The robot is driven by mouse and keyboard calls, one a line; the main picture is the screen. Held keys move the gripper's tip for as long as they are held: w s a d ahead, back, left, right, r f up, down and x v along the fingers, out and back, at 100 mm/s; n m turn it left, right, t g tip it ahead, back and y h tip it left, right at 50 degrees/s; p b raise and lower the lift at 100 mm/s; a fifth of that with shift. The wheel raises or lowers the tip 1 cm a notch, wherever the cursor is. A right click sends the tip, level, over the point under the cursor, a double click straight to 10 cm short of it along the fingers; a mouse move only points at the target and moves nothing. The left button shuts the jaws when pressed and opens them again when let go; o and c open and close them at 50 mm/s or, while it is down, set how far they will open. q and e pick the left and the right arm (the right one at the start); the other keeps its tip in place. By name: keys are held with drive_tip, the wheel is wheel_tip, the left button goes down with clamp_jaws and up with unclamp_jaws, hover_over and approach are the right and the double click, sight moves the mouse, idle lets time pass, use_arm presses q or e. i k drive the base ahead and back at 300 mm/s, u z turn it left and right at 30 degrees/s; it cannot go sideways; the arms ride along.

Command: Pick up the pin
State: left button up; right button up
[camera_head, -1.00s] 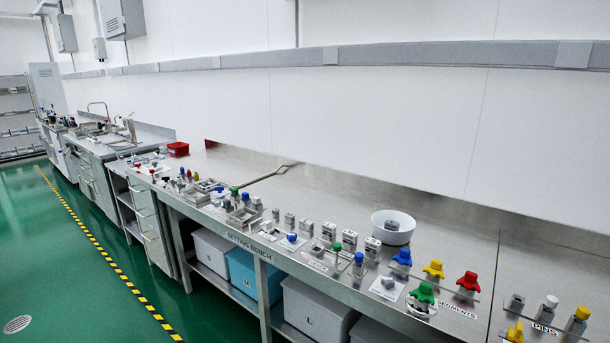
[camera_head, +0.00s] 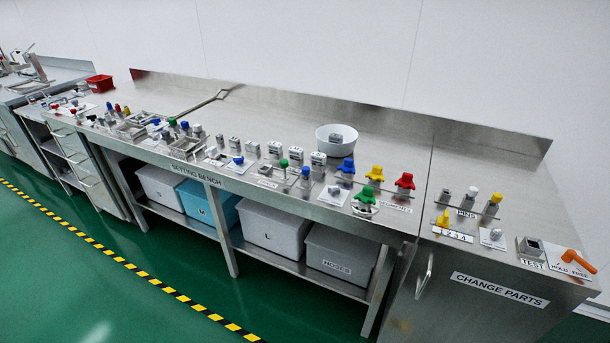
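A smaller yellow piece (camera_head: 443,217) stands in front, by a numbered plate (camera_head: 452,235). A grey knob (camera_head: 495,235) sits on a white card beside it. I cannot tell which piece is the task's pin. Neither of my grippers is in view.
Blue, yellow, red and green-topped segments (camera_head: 375,174) stand left of the pins. A white bowl (camera_head: 322,137) is behind them. A TEST block (camera_head: 530,250) and an orange handle (camera_head: 577,259) are at the right. The green floor (camera_head: 170,260) in front is open.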

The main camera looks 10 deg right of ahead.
sight(306, 170)
drive_tip(key=u, duration=0.85)
drive_tip(key=k, duration=1.15)
drive_tip(key=u, duration=1.25)
drive_tip(key=i, duration=2.15)
drive_tip(key=z, duration=0.55)
drive_tip(key=i, duration=1.2)
drive_tip(key=z, duration=1.85)
drive_tip(key=i, duration=0.9)
drive_tip(key=z, duration=0.9)
